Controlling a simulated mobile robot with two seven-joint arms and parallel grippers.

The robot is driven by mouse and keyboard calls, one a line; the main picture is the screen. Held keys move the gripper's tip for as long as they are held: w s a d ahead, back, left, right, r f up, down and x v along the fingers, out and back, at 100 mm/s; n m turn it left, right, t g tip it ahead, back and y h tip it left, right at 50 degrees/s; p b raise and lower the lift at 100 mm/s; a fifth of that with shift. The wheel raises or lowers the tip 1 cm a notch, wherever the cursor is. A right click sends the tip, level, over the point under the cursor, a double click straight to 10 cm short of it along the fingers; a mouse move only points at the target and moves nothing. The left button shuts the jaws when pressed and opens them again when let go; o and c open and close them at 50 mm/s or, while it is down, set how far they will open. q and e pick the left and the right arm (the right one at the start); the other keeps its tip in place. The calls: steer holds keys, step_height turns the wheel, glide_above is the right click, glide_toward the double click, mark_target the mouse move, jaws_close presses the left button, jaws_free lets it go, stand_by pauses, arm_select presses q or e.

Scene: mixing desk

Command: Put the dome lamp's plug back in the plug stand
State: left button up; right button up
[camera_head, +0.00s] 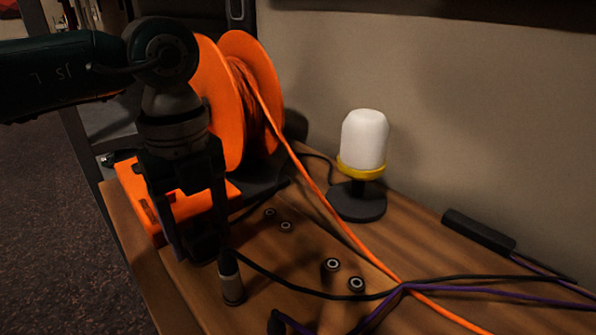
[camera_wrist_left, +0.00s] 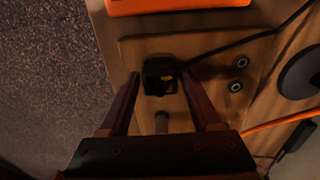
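The dome lamp (camera_head: 363,143) has a white dome, a yellow ring and a round dark base; it stands by the wall. A black plug (camera_wrist_left: 160,75) with a thin black cable lies between my left gripper's fingers in the left wrist view. Small gaps seem to show beside it, so the left gripper (camera_head: 200,240) looks open around it, pointing down. In the head view the fingers mostly hide this plug. A wooden board (camera_wrist_left: 205,105) with ringed sockets (camera_wrist_left: 240,62) is below; I cannot tell whether the plug sits in it. My right gripper is out of view.
A silver-bodied connector (camera_head: 232,288) stands upright close to the left gripper, its black cable running right. An orange cable reel (camera_head: 250,95) stands behind. Orange and purple cables (camera_head: 480,290) cross the desk at right. A black bar (camera_head: 478,232) lies by the wall.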

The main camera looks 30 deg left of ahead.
arm_select(q)
steer(key=shift+o, duration=1.3)
step_height(320, 180, up, 10)
steer(key=shift+p, duration=0.3)
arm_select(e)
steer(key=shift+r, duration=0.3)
